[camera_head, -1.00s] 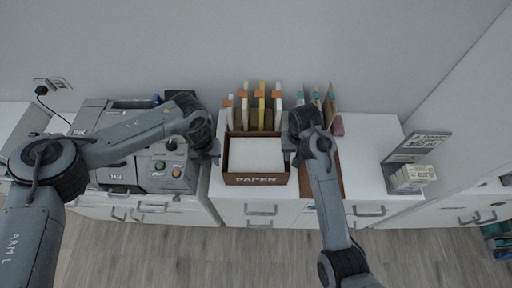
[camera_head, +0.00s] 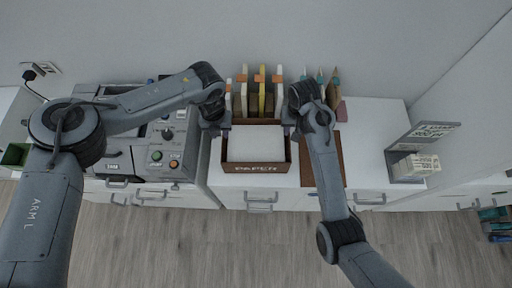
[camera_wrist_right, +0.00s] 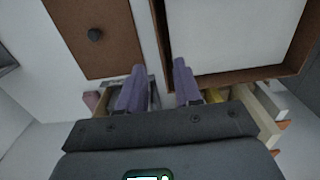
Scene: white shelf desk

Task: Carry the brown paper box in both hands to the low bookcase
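The brown paper box (camera_head: 256,168), open-topped and filled with white paper, sits on the white desk in the head view. My left gripper (camera_head: 219,129) is at its left wall; its fingers are too small there to tell their opening. My right gripper (camera_head: 289,130) is at its right wall. In the right wrist view the purple fingers of my right gripper (camera_wrist_right: 160,75) are apart, with the box's thin wall (camera_wrist_right: 161,30) between them; a grip is not visible. The low bookcase (camera_head: 497,226) shows partly at the right edge, with teal and blue books.
Upright files (camera_head: 262,92) stand just behind the box. A flat brown board (camera_head: 331,170) lies right of it. A grey machine (camera_head: 160,150) with buttons is at the left. A grey stand with cards (camera_head: 415,165) is at the right. Open floor (camera_head: 250,245) lies in front.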

